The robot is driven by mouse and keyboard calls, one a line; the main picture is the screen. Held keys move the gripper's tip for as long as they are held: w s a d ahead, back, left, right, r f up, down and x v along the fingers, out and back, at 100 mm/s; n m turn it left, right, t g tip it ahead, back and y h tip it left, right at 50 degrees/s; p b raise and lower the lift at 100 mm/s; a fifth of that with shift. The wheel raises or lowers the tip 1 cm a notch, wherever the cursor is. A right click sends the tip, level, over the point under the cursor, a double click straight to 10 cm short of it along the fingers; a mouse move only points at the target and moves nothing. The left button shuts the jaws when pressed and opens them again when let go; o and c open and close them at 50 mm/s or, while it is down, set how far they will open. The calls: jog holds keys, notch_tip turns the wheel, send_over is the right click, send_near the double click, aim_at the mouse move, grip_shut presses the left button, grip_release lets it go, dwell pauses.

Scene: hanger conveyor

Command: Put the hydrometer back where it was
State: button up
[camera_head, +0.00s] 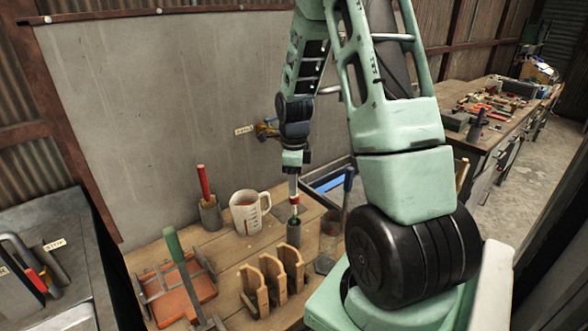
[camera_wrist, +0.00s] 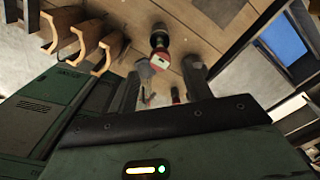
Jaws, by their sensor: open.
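A slim piece with a red and white top (camera_head: 295,204), which I take for the hydrometer, stands upright in a grey cylinder (camera_head: 294,234) on the wooden bench. My gripper (camera_head: 293,188) points down right above it. In the wrist view the red and white top (camera_wrist: 159,55) shows just beyond the fingertips of my gripper (camera_wrist: 163,68), roughly between them. The fingers are apart, with a gap on each side. I cannot tell whether either finger touches it. The lower part of the piece is hidden inside the cylinder.
A measuring jug (camera_head: 247,212) and a red-handled tool in a grey holder (camera_head: 210,214) stand to the left. Wooden racks (camera_head: 252,290) and an orange tray (camera_head: 178,298) are in front. A blue-bottomed tray (camera_head: 322,186) and a blue-handled tool (camera_head: 349,180) are to the right.

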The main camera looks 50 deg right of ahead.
notch_tip(320, 180, up, 6)
jog(key=f+b, duration=0.1)
jog(key=a+r+n, duration=0.2)
jog(key=a+n, duration=0.7)
jog(key=a, duration=0.4)
jog(key=a+r+n, duration=0.2)
jog(key=a+n, duration=0.7)
jog(key=a, duration=0.4)
jog(key=s+a+n, duration=1.4)
jog(key=s+n, duration=0.3)
jog(key=n, duration=0.2)
jog(key=shift+s+a+y, duration=0.15)
jog(key=shift+a+y, duration=0.15)
jog(key=shift+a, duration=0.1)
